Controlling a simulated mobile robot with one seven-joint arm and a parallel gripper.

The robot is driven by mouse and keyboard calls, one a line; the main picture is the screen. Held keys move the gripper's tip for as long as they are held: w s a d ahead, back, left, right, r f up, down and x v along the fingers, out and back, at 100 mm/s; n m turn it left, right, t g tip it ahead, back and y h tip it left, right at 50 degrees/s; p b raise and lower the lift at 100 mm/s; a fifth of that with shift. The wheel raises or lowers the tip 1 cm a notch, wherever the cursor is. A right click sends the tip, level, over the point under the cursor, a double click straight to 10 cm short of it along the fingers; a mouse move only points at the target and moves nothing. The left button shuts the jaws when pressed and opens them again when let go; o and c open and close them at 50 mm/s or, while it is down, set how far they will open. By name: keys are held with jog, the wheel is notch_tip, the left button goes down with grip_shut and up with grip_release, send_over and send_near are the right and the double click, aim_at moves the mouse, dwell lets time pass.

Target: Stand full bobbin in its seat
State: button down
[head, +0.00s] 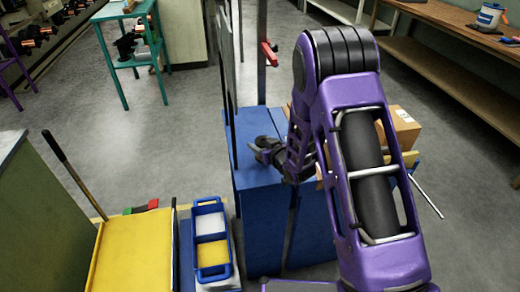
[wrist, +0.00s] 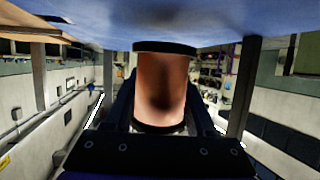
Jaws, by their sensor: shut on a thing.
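The full bobbin (wrist: 161,90) shows in the middle of the wrist view, with a copper-coloured winding between two dark flanges. My gripper (head: 264,151) is shut on it, with dark fingers behind and on both sides of it in the wrist view. In the head view my gripper is over the top of the blue cabinet (head: 262,125), and I cannot make out the bobbin there. A blue surface fills the top of the wrist view, close to the bobbin's upper flange; I cannot tell whether they touch. I cannot make out the seat in either view.
A cardboard box (head: 400,128) is behind my arm at right. A blue tray (head: 211,240) with white and yellow compartments and a yellow panel (head: 133,255) are at lower left. A teal table (head: 125,60) stands farther back. The grey floor (head: 190,135) between is open.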

jog(key=shift+f, duration=0.9)
jog(key=shift+f, duration=0.15)
jog(key=shift+c, duration=1.1)
grip_release()
